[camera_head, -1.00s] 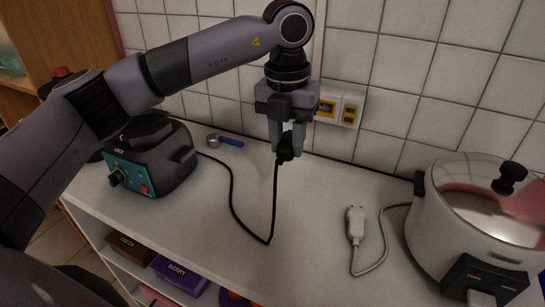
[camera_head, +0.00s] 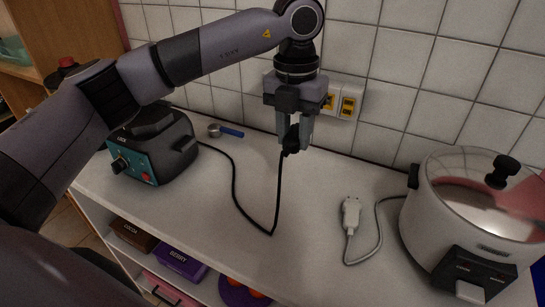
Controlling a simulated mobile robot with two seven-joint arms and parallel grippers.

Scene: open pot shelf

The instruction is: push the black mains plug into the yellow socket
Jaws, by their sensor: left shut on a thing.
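My left gripper (camera_head: 294,141) points down and is shut on the black mains plug (camera_head: 290,144), which it holds above the white counter, in front of the tiled wall. The plug's black cord (camera_head: 275,205) hangs down and loops over the counter to the black appliance (camera_head: 151,148) with the teal panel. The yellow sockets sit in a white wall plate just right of the gripper; the right socket (camera_head: 347,107) shows clearly. The left socket (camera_head: 328,102) is partly hidden behind the gripper. The plug is apart from both. My right gripper is not in view.
A white plug (camera_head: 350,212) lies on the counter (camera_head: 315,190), its grey cord leading to a large white cooker (camera_head: 470,205) at right. A blue-handled scoop (camera_head: 229,131) lies near the wall. Boxes, including a purple one (camera_head: 181,265), stand on the shelf below.

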